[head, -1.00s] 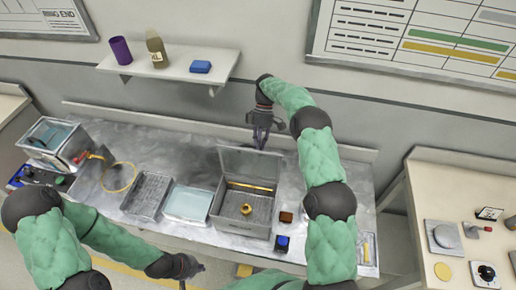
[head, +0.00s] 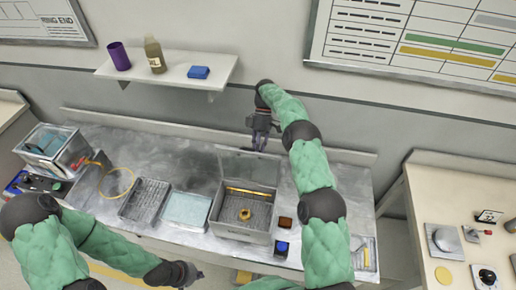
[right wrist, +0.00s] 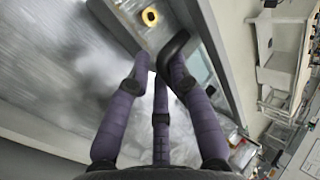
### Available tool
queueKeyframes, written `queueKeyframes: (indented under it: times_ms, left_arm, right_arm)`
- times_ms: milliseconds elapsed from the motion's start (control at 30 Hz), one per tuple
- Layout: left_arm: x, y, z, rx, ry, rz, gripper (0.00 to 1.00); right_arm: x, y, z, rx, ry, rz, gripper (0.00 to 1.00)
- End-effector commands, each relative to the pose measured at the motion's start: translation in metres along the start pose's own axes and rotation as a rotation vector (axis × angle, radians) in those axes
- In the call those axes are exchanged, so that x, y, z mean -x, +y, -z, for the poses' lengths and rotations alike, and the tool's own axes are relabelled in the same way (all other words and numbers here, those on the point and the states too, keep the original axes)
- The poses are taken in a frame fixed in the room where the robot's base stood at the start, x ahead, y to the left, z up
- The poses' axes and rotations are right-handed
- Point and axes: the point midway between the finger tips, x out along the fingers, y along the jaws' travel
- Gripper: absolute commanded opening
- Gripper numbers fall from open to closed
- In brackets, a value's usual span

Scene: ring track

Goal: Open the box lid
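The grey box (head: 240,231) stands on the metal bench, with its lid (head: 247,166) raised at the back edge, roughly upright.
A grey tray (head: 146,199) and a pale blue-topped container (head: 187,207) stand left of the box. Small brown (head: 285,222) and blue (head: 282,247) blocks lie to its right. A wall shelf (head: 168,67) is above; a side table (head: 450,200) stands at right.

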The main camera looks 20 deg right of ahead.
Motion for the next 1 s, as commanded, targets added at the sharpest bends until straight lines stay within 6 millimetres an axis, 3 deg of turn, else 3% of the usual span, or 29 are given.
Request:
queueKeyframes:
  times_ms: [33, 67, 733, 1000]
  left_arm:
    - [-0.001, 0.0, 0.0, 0.0, 0.0, 0.0, 0.0]
    - [-0.001, 0.0, 0.0, 0.0, 0.0, 0.0, 0.0]
    - [0.0, 0.0, 0.0, 0.0, 0.0, 0.0, 0.0]
    - [0.0, 0.0, 0.0, 0.0, 0.0, 0.0, 0.0]
  right_arm:
    - [-0.011, 0.003, -0.003, -0.003, -0.013, 0.018, 0.38]
    - [-0.011, 0.003, -0.003, -0.003, -0.012, 0.018, 0.43]
    - [-0.001, -0.001, -0.002, -0.001, -0.005, 0.006, 0.43]
    - [0.022, -0.019, 0.0, 0.002, -0.004, 0.004, 0.43]
